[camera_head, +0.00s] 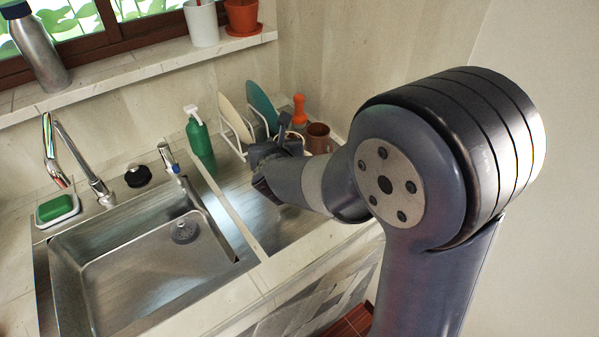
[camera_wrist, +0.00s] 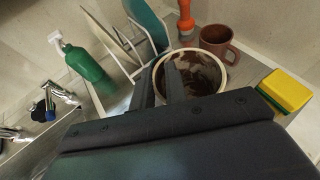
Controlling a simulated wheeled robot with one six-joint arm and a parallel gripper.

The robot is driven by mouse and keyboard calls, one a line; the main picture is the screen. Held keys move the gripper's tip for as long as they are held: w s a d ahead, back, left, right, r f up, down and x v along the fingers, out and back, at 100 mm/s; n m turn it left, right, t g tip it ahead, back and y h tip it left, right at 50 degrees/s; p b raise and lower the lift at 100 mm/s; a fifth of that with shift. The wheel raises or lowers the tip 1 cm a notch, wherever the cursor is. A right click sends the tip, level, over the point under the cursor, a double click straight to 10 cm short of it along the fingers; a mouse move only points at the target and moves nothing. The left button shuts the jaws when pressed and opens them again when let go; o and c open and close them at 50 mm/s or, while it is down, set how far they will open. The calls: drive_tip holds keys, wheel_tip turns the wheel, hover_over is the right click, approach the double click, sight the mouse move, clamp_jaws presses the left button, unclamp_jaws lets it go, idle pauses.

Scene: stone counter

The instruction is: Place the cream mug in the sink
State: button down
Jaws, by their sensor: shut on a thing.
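The cream mug (camera_wrist: 207,76) shows in the wrist view from above, with a pale rim and a brown-stained inside. My gripper (camera_wrist: 165,82) is shut on the mug's near left wall, with one finger seen at the rim. In the head view my gripper (camera_head: 268,160) is over the counter right of the sink and hides most of the mug. Whether the mug touches the counter cannot be told. The steel sink (camera_head: 140,245) is at the lower left of the head view, with its basin empty around the drain.
A green soap bottle (camera_head: 198,138) and a rack with plates (camera_head: 233,119) stand behind my gripper. A brown mug (camera_head: 318,138) and an orange tool (camera_head: 299,108) are close to the cream mug. A yellow sponge (camera_wrist: 288,90) lies right of it. A faucet (camera_head: 80,160) rises behind the basin.

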drive_tip(key=shift+a+f+b, duration=0.15)
drive_tip(key=shift+f+b, duration=0.1)
drive_tip(key=shift+f, duration=2.15)
drive_tip(key=shift+a+f+b, duration=0.15)
drive_tip(key=shift+f+b, duration=0.05)
drive_tip(key=shift+f, duration=2.2)
drive_tip(key=shift+f, duration=0.15)
drive_tip(key=c, duration=1.4)
unclamp_jaws()
drive_tip(key=shift+c, duration=0.2)
